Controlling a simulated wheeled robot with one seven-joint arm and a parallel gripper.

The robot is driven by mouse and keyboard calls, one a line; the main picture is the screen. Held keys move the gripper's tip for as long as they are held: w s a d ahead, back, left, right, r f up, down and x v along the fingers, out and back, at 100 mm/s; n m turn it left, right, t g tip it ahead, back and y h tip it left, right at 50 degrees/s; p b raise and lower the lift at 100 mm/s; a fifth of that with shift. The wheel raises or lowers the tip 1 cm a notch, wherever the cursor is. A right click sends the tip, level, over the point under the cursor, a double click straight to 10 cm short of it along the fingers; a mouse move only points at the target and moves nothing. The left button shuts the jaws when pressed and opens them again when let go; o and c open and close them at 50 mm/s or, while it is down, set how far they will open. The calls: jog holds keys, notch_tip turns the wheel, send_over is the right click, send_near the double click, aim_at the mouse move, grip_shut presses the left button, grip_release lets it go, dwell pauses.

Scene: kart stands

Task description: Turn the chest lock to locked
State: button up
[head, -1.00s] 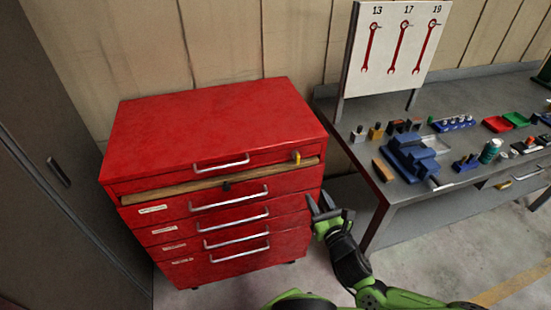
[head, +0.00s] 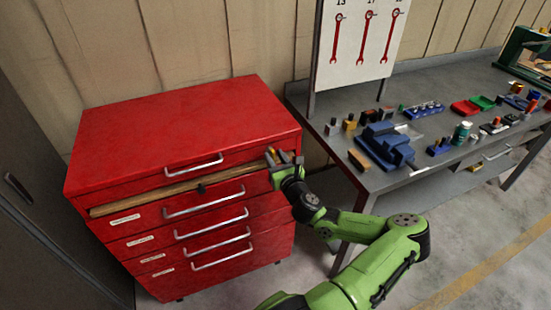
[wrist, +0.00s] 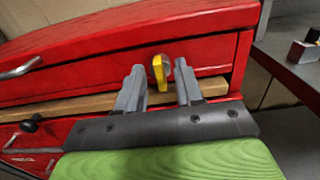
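The red tool chest (head: 190,120) stands against the wall at the left in the head view. Its lock is a small yellow knob (wrist: 160,72) at the right end of the top drawer front, and its yellow edge stands close to upright in the wrist view. My gripper (wrist: 157,80) is open in front of the lock, with one finger on each side of the yellow knob in the picture. I see gaps between the knob and both fingers. In the head view my gripper (head: 284,160) hides most of the lock.
A wooden strip (head: 150,197) runs across the chest front below the top drawer, with a small black knob (wrist: 31,124) beneath it. A grey workbench (head: 420,150) with a blue vise (head: 388,147) and small parts stands close at the right. Floor is open at the lower right.

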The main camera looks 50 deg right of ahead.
grip_shut()
jog(key=shift+n, duration=0.4)
jog(key=n+b, duration=0.1)
jog(key=n, duration=0.3)
jog(key=shift+f, duration=0.15)
jog(key=n+b, duration=0.1)
jog(key=n, duration=0.1)
jog(key=n+b, duration=0.2)
jog(key=shift+w+a+f+n, duration=0.1)
jog(key=shift+a+n, duration=0.05)
jog(key=shift+n, duration=0.15)
jog(key=n+b, duration=0.5)
jog(key=shift+f, duration=0.1)
jog(key=n+b, duration=0.3)
jog(key=shift+n, duration=0.4)
